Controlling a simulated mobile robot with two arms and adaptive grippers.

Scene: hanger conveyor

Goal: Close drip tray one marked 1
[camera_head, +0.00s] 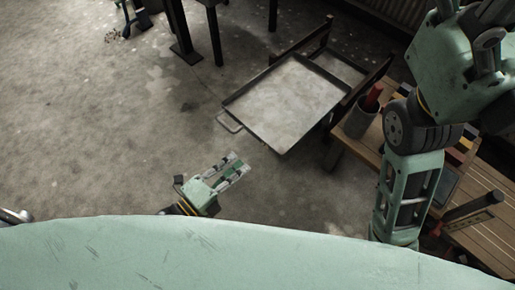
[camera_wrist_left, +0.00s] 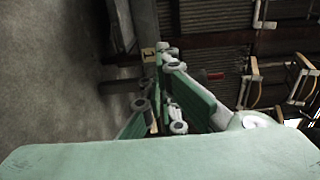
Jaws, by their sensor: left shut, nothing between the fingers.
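A flat grey metal drip tray (camera_head: 280,100) sticks out from a dark frame (camera_head: 345,95) in the head view. Its wire handle (camera_head: 229,122) is on the near left edge. No number is readable on it there. My left gripper (camera_head: 241,164) is shut and empty, below the handle and apart from it in the picture. In the left wrist view the shut fingers (camera_wrist_left: 168,60) point at a small yellowish tag (camera_wrist_left: 149,52) whose mark I cannot read clearly. My right arm rises at the right of the head view; its gripper is not clearly in view.
A wooden table (camera_head: 480,232) stands right of the tray, bearing a grey cup (camera_head: 360,122) with a red object. Dark posts (camera_head: 181,32) stand at the back. The concrete floor (camera_head: 130,130) left of the tray is clear.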

